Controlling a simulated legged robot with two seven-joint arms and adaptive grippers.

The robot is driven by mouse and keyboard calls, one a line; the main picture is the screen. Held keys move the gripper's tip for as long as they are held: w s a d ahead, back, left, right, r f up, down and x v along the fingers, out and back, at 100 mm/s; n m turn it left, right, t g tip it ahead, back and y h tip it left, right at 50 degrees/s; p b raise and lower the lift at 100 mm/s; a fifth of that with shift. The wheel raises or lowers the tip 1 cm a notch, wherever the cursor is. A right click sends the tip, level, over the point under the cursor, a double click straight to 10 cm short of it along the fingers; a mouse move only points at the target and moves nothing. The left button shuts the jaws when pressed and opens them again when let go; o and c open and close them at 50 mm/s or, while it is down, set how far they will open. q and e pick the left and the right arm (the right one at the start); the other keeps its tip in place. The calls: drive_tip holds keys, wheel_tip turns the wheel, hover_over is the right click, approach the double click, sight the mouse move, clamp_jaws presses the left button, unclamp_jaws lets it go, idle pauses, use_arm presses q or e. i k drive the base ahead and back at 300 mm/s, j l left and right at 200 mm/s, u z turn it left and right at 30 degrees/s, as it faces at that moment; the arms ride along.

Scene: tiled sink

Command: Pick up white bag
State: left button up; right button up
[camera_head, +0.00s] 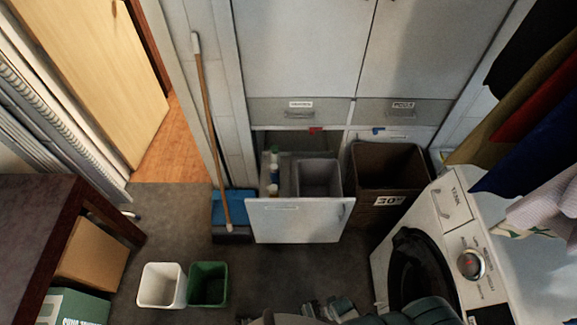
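No thing shows clearly as a white bag. A white open-topped square container (162,286) stands on the dark floor at the lower left, upright, next to a green one (208,285). A gripper, apparently my right (338,307), shows in part at the bottom edge, right of both containers and apart from them. Its fingers are small and dark, and I cannot tell whether they are open or shut. My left gripper cannot be made out.
A pulled-out white drawer (298,222) holds bottles and a grey bin (318,177). A brown bin (387,173) stands beside it. A washing machine (455,235) is at the right, a dark table (40,245) at the left. A broom (207,115) leans by the cabinet.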

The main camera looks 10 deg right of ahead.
sight(164, 285)
drive_tip(key=u, duration=1.65)
drive_tip(key=z, duration=2.45)
drive_tip(key=u, duration=2.45)
